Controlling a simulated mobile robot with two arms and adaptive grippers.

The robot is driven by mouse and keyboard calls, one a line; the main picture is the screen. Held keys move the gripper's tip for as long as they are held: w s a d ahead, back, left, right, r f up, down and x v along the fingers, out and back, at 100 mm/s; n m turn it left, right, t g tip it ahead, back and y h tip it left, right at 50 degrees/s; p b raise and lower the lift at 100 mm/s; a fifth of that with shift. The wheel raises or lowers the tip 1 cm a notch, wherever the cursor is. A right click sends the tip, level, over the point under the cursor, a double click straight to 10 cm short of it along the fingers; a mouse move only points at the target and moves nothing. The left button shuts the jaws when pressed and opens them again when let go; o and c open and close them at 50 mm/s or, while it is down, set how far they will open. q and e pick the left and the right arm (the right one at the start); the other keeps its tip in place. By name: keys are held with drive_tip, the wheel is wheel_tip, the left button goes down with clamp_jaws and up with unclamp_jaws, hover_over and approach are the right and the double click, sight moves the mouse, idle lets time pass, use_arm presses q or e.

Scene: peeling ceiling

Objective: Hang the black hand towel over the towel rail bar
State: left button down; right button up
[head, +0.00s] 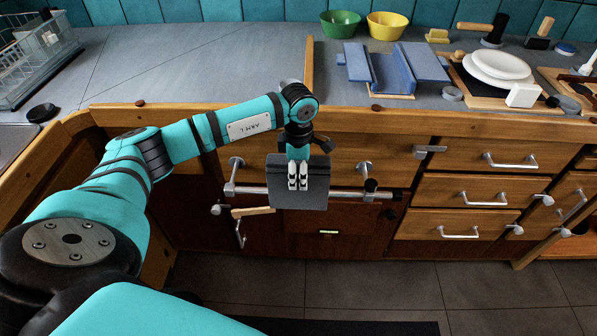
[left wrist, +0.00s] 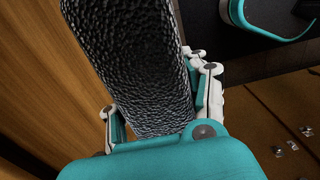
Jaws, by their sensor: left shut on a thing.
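The black hand towel (head: 318,196) hangs as a flat dark panel in front of the cabinet in the head view. My left gripper (head: 298,186) is shut on it, with its pale fingers pointing down against the cloth. In the left wrist view the towel (left wrist: 130,60) is a textured black sheet between the fingers of my left gripper (left wrist: 158,112). The silver towel rail bar (head: 349,194) runs level along the cabinet front. The towel hides the bar's middle stretch. I cannot tell whether the cloth touches the bar or lies over it. My right gripper is not in view.
The wooden counter edge (head: 345,120) lies just behind and above the towel. Small posts with knobs (head: 371,186) and a wooden-handled utensil (head: 253,211) are close to the rail. Drawers with silver handles (head: 484,198) are at the right.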

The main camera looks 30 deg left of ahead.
sight(298, 194)
use_arm(q)
drive_tip(key=shift+f+b, duration=1.25)
drive_tip(key=shift+f, duration=0.55)
drive_tip(key=shift+f+b, duration=0.45)
drive_tip(key=shift+f, duration=0.2)
drive_tip(key=shift+f+b, duration=0.7)
drive_tip(key=shift+f, duration=0.15)
drive_tip(key=shift+f+b, duration=0.6)
drive_tip(key=shift+f, duration=0.3)
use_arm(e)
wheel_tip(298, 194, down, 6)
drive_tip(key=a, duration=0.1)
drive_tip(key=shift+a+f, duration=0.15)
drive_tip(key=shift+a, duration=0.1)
use_arm(q)
drive_tip(key=shift+f+b, duration=0.3)
drive_tip(key=shift+f, duration=0.05)
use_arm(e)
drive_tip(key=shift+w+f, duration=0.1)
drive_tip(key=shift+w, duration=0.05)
